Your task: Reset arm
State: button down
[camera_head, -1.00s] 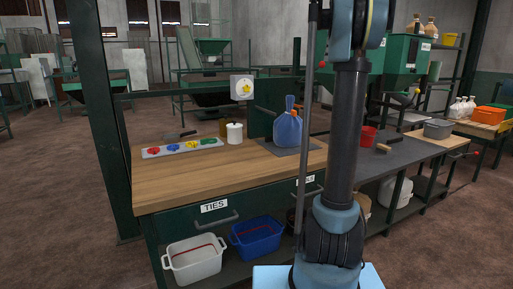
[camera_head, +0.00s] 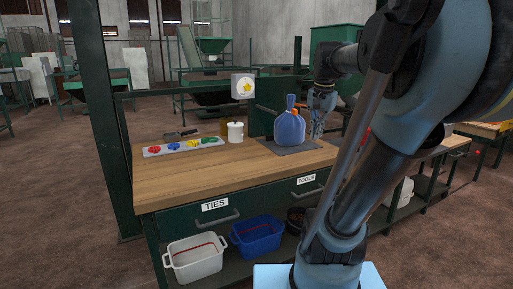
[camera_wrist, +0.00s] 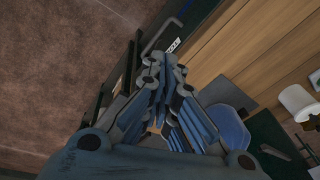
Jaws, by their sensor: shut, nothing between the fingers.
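My arm reaches across the right side of the head view, bent, with its end hanging down. My gripper (camera_head: 317,132) points down just right of the blue bag (camera_head: 289,129), over the right part of the workbench (camera_head: 205,172). In the wrist view its fingers (camera_wrist: 164,60) are together and empty. The bag stands upright on a dark plate (camera_head: 300,149), with a gathered neck and an orange band. A blue shape, likely the bag, shows beside the fingers in the wrist view (camera_wrist: 230,124). I cannot tell whether gripper and bag touch.
A strip of coloured ties (camera_head: 180,147) and a white pot (camera_head: 235,132) stand on the bench. The drawers labelled TIES (camera_head: 213,207) and TOOLS (camera_head: 307,181) look shut. A white bin (camera_head: 195,258) and a blue bin (camera_head: 257,236) sit below. A green post (camera_head: 100,120) stands left.

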jog(key=s+a+f+n, duration=0.1)
jog(key=s+f+n, duration=0.3)
jog(key=s+f, duration=0.3)
jog(key=s+a+f+n, duration=0.1)
jog(key=s+f+n, duration=0.3)
jog(key=s+f, duration=0.4)
notch_tip(320, 180, down, 7)
jog(key=shift+f, duration=0.2)
jog(key=shift+s+a, duration=0.1)
